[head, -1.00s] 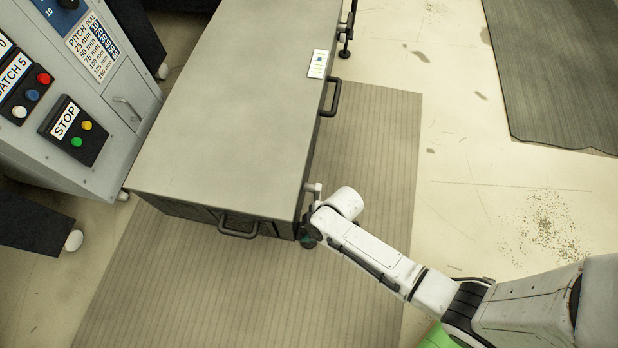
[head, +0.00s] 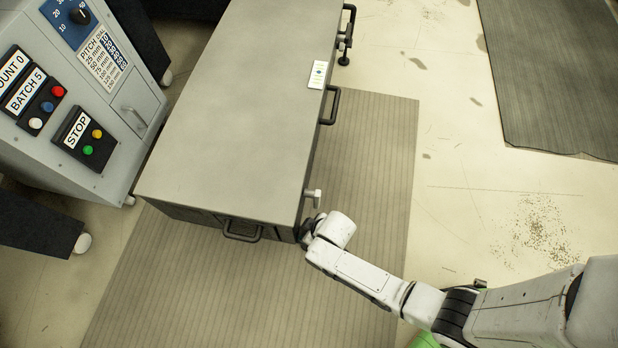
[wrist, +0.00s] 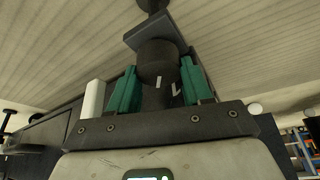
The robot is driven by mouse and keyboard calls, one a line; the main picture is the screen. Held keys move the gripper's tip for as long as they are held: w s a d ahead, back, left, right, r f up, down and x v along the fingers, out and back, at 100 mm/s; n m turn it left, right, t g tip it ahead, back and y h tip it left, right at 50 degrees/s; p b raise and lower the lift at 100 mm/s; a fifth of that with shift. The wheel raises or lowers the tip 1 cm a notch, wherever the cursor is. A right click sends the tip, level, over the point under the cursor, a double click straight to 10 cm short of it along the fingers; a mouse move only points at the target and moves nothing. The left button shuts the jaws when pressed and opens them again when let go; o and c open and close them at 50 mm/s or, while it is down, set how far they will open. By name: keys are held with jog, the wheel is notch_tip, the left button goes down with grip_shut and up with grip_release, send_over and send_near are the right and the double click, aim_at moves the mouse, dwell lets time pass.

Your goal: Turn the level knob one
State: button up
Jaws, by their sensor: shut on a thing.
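A dark round knob (wrist: 157,62) with white tick marks sits between the teal fingers of my gripper (wrist: 158,72) in the wrist view. The fingers are shut on it from both sides. A square dark plate (wrist: 148,34) is just beyond the knob. In the head view my arm reaches the near right corner of the grey table (head: 245,110). There the fingers and the knob are hidden by the corner and my wrist.
A control cabinet (head: 150,90) with a dial, buttons and labels stands at the left. Dark handles (head: 241,230) and a pale peg (head: 313,197) stick out from the table.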

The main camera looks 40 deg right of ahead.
dwell(0.4)
jog(key=o, duration=1)
jog(key=shift+o, duration=0.2)
